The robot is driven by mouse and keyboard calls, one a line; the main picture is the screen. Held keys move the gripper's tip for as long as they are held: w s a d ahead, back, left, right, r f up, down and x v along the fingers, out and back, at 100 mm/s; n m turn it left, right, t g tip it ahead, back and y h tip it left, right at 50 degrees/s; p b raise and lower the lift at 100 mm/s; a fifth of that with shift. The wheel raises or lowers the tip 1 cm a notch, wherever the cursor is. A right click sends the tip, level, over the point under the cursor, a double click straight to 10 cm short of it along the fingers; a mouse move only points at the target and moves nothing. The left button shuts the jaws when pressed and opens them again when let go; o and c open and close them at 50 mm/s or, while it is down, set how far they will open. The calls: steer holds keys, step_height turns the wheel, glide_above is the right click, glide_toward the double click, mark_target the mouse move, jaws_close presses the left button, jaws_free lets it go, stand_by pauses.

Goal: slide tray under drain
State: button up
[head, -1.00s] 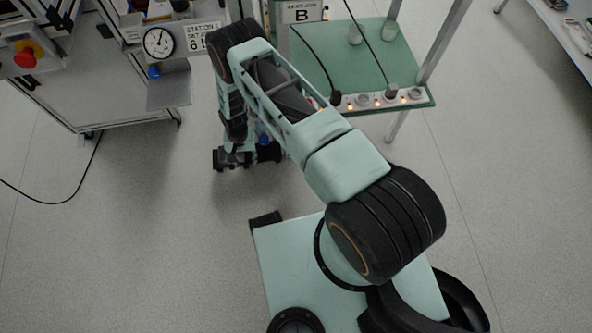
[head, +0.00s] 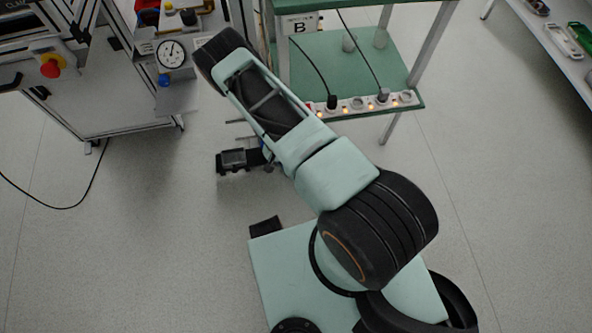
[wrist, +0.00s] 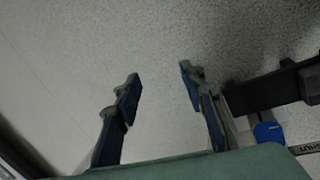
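My gripper (wrist: 160,78) is open in the wrist view, its two dark, blue-sided fingers apart with only speckled floor seen between and beyond them. In the head view my arm hides most of it. A blue knob (head: 164,80) sits below a round white gauge on the left bench; it may belong to the drain, but I cannot tell. A blue round part (wrist: 268,132) shows right of my fingers in the wrist view. No tray can be made out with certainty.
A green two-level rack (head: 375,60) with a power strip (head: 358,104) and cables stands right of my arm. The left bench (head: 110,90) carries a red button (head: 50,68). A dark bar (wrist: 265,92) lies right of my fingers.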

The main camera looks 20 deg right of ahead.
steer(key=shift+s+d+r, duration=0.2)
steer(key=shift+s+d, duration=0.05)
steer(key=shift+d, duration=0.15)
steer(key=shift+s+d+r, duration=0.2)
steer(key=shift+d, duration=0.2)
